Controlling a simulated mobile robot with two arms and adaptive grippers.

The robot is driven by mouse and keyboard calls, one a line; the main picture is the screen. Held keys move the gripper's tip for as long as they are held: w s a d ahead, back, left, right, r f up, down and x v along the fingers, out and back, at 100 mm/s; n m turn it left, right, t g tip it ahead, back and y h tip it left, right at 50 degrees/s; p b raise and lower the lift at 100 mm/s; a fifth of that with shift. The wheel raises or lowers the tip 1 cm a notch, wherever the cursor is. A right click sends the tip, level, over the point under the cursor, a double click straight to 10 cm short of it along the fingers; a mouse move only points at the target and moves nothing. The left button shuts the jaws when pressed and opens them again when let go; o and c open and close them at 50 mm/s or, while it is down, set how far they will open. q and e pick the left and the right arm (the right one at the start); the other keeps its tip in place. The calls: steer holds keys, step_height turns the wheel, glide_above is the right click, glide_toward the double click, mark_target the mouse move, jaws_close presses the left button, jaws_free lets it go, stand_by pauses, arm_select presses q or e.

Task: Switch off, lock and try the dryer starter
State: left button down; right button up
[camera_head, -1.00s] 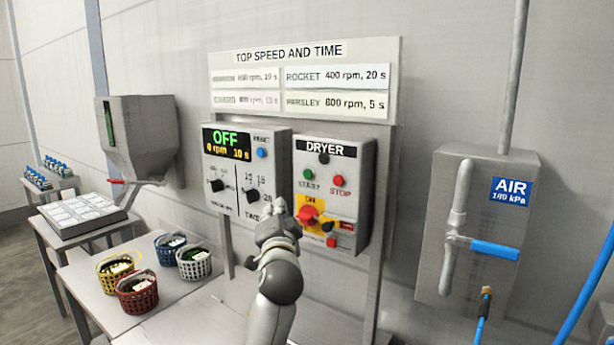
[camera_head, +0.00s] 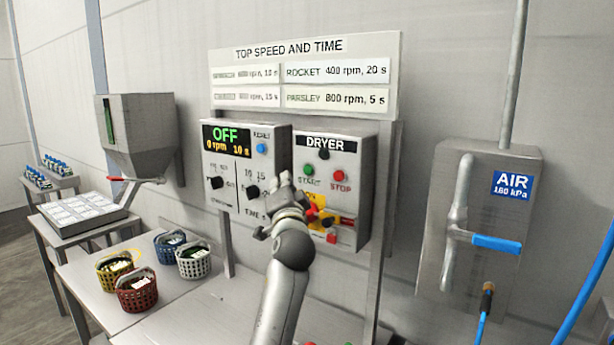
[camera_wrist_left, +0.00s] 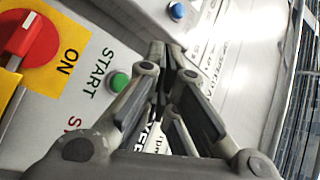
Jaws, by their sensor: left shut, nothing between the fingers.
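The dryer starter (camera_head: 364,185) is a grey box labelled DRYER on the panel. It has a green START button (camera_head: 308,170) and a red STOP button (camera_head: 338,176). Its yellow switch plate (camera_head: 318,201) is partly hidden behind my left gripper (camera_head: 284,188). In the left wrist view, the red switch handle (camera_wrist_left: 24,36) sits on yellow beside the word ON, cut by the frame edge. The green button (camera_wrist_left: 119,82) shows left of my left gripper's fingers (camera_wrist_left: 168,62), which are shut and empty. I cannot tell whether they touch the box. My right gripper is out of view.
Left of the starter is a control box (camera_head: 222,165) showing OFF, 0 rpm, 10 s, with a blue button and black knobs. Small red pieces (camera_head: 331,238) sit low on the starter. Several baskets stand on the table (camera_head: 85,267). An AIR box (camera_head: 515,230) with a blue-handled valve is right.

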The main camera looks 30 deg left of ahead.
mark_target(308, 170)
arm_select(q)
steer(key=shift+w+d+b, duration=0.15)
steer(key=shift+w+b, duration=0.25)
steer(key=shift+w, duration=0.9)
steer(key=shift+w+d+b, duration=0.1)
steer(key=shift+w+b, duration=0.3)
steer(key=shift+w, duration=0.85)
steer(key=shift+w, duration=0.4)
steer(key=shift+w+b, duration=0.4)
steer(key=shift+w, duration=0.05)
steer(key=shift+s, duration=0.2)
steer(key=shift+s+p, duration=0.45)
steer(key=shift+s, duration=0.2)
